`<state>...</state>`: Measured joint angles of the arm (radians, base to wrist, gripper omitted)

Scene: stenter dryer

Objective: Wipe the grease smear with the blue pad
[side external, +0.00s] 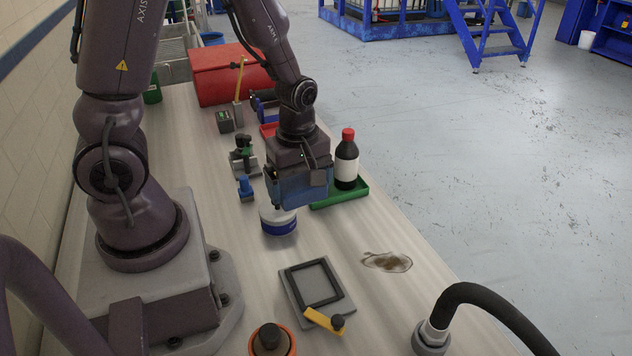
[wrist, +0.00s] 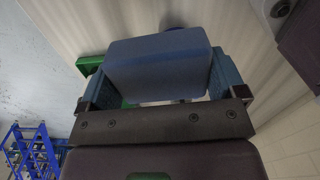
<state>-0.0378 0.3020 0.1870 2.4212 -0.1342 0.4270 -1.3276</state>
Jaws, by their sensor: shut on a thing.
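The blue pad (wrist: 160,65) fills the space between the fingers of my gripper (wrist: 158,82) in the wrist view. My gripper (side external: 300,186) is shut on it. In the side view the pad and the blue-grey fingers are hard to tell apart. They are held above the bench, beside the green tray and over the white and blue tub. The grease smear (side external: 387,262) is a brown, irregular patch on the pale bench, in front and to the right of my gripper and apart from the pad. The smear does not show in the wrist view.
A dark bottle (side external: 346,160) with a red cap stands on the green tray (side external: 340,196). The white and blue tub (side external: 278,220) is below my gripper. A square black frame with a yellow lever (side external: 324,320) lies left of the smear; a black hose (side external: 480,293) is at right.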

